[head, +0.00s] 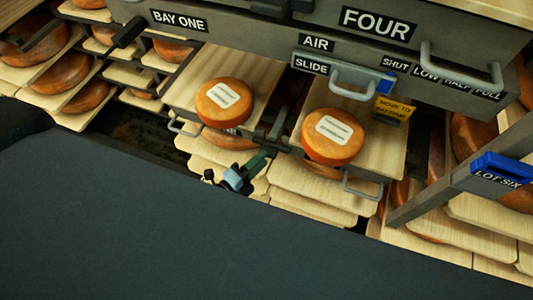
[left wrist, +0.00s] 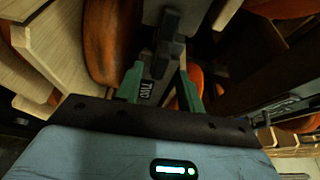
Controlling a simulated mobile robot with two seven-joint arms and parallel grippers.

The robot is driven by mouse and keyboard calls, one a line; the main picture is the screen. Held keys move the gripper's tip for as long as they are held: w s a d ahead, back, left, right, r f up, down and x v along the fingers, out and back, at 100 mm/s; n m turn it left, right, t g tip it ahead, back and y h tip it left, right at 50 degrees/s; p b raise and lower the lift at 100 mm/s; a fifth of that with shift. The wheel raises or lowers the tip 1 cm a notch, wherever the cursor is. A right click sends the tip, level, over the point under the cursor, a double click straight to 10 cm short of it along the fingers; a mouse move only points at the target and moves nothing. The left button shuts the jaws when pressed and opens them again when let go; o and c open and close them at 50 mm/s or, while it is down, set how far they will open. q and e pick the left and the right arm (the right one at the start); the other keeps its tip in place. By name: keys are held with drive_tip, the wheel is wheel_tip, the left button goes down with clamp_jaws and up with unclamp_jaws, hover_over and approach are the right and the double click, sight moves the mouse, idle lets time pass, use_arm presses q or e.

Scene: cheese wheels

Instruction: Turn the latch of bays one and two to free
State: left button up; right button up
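My left gripper (head: 259,161) is low in the gap between two pulled-out cheese boards in the head view. In the left wrist view its two green fingers (left wrist: 160,85) stand apart on either side of a dark grey latch (left wrist: 162,58). A plate marked TWO (left wrist: 147,91) shows between the fingers. I cannot tell whether either finger touches the latch. In the head view, a dark upright part (head: 278,122) stands between the boards above the gripper. A black handle (head: 130,31) sticks out beside the BAY ONE label (head: 179,20). My right gripper is not in view.
Orange cheese wheels (head: 223,102) and (head: 333,136) sit on the boards either side of the gap. Metal pulls (head: 362,185) jut from the board fronts. A slide panel (head: 345,75) and a blue LOT SIX tag (head: 498,170) are to the right.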

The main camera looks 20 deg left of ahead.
sight(269, 150)
use_arm(q)
drive_tip(key=shift+x, duration=1.6)
clamp_jaws()
